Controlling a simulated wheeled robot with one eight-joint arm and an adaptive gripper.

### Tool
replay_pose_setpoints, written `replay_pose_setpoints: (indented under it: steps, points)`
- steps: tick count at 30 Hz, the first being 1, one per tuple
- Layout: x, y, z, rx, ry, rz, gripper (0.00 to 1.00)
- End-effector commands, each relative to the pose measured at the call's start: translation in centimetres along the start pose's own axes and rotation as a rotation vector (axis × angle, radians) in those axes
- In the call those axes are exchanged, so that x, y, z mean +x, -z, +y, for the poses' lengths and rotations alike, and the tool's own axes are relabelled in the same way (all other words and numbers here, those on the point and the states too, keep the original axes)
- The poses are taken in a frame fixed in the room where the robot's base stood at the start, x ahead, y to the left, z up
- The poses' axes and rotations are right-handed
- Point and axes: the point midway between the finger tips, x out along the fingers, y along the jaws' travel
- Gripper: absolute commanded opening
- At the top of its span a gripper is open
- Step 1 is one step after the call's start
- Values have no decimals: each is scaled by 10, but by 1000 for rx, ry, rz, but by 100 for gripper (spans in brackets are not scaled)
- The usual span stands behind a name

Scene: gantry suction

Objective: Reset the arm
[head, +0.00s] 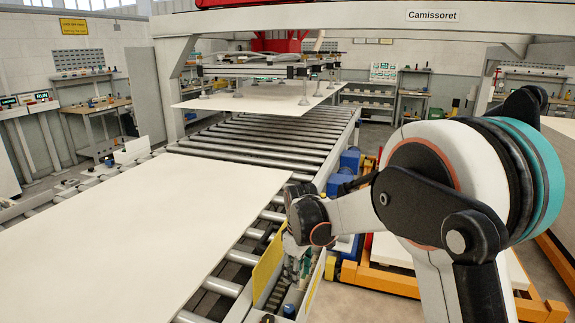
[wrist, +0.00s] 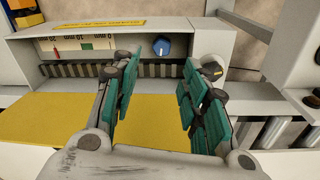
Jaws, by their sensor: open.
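My gripper (wrist: 155,110) shows large in the wrist view. Its two fingers with green pads stand apart and nothing is between them. Behind and below them are a yellow plate (wrist: 45,118) and a grey control box (wrist: 215,48) with a blue knob (wrist: 162,46), a scale marked in mm and a small red pointer (wrist: 55,47). The fingers appear apart from the knob. In the head view my arm reaches in from the right, and my gripper (head: 294,262) points down beside the conveyor's right edge, partly hidden.
A large pale board (head: 140,225) lies on the roller conveyor (head: 270,143) at left. Another board (head: 260,98) hangs under the gantry's suction cups. The gantry frame (head: 350,20) is marked Camissoret. Orange frames (head: 390,279) stand at the right. Workbenches line the back.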

Motion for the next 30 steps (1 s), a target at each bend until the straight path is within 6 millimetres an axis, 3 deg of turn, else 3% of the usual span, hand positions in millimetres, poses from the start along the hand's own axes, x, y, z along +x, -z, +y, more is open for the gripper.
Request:
replay_pose_setpoints:
  steps: [1, 6, 15, 24, 30]
  points:
    - [-18, -12, -1, 34, -13, 15, 41]
    - [-66, -48, -7, 153, -57, 67, 41]
    - [-131, -117, -30, 360, -129, 167, 41]
    - [-169, -187, -65, 565, -192, 275, 41]
    - [-178, -231, -93, 697, -228, 351, 41]
